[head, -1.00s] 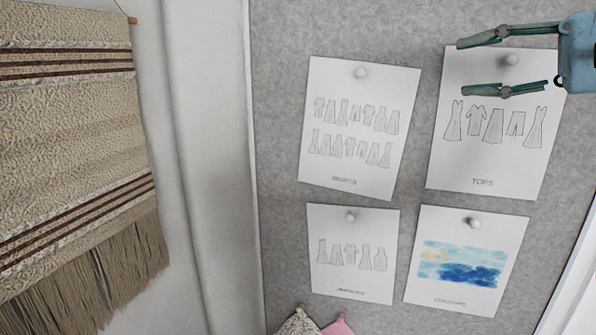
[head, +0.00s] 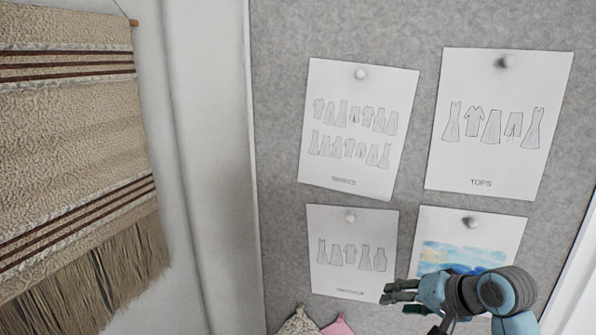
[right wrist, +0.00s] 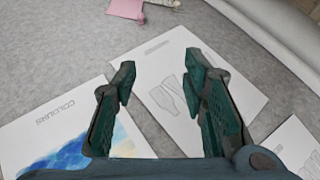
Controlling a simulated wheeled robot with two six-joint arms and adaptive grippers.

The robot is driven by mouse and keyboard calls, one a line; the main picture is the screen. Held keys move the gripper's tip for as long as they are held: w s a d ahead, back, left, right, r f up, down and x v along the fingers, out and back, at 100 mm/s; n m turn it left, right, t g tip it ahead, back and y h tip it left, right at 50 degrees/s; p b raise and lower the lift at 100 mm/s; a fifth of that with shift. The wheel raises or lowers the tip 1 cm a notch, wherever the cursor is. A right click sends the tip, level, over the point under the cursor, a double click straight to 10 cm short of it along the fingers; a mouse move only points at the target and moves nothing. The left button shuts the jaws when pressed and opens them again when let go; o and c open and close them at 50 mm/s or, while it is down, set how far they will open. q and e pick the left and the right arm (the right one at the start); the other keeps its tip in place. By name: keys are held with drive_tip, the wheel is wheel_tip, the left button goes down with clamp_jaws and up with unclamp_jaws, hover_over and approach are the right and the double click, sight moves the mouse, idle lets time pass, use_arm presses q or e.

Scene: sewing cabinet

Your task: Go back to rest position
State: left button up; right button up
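My right gripper (head: 392,292) is in the lower right of the head view, in front of the pinned sheets, with its fingers pointing left. Its arm covers the lower part of the watercolour sheet (head: 468,230). In the right wrist view the gripper (right wrist: 158,72) shows two fingers set well apart with nothing between them. A white sheet with garment drawings (right wrist: 160,65) lies behind the fingers there. My left gripper is not in view.
A grey pinboard (head: 280,120) holds the garment sheet (head: 360,130), the "TOPS" sheet (head: 480,170) and a lower sheet (head: 335,225). A woven hanging (head: 70,120) is on the left wall. Pink fabric (head: 340,328) shows at the bottom edge.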

drive_tip(key=s+f+n+g+h, duration=0.2)
drive_tip(key=s+f+n+h, duration=0.1)
drive_tip(key=s+f, duration=1.35)
drive_tip(key=s+d+f+n+g+h, duration=0.1)
drive_tip(key=s+d+f, duration=0.15)
drive_tip(key=s, duration=0.55)
drive_tip(key=s+d+f+n+g+h, duration=0.15)
drive_tip(key=s+f, duration=0.25)
drive_tip(key=s, duration=0.5)
wheel_tip(320, 180, down, 21)
drive_tip(key=b, duration=0.3)
drive_tip(key=s+d+f+g+b, duration=0.1)
drive_tip(key=s+f+g+b, duration=0.1)
drive_tip(key=s+f, duration=1.3)
drive_tip(key=shift+d+f+b, duration=0.3)
drive_tip(key=shift+f+b, duration=0.1)
drive_tip(key=shift+f, duration=0.55)
drive_tip(key=shift+m, duration=0.25)
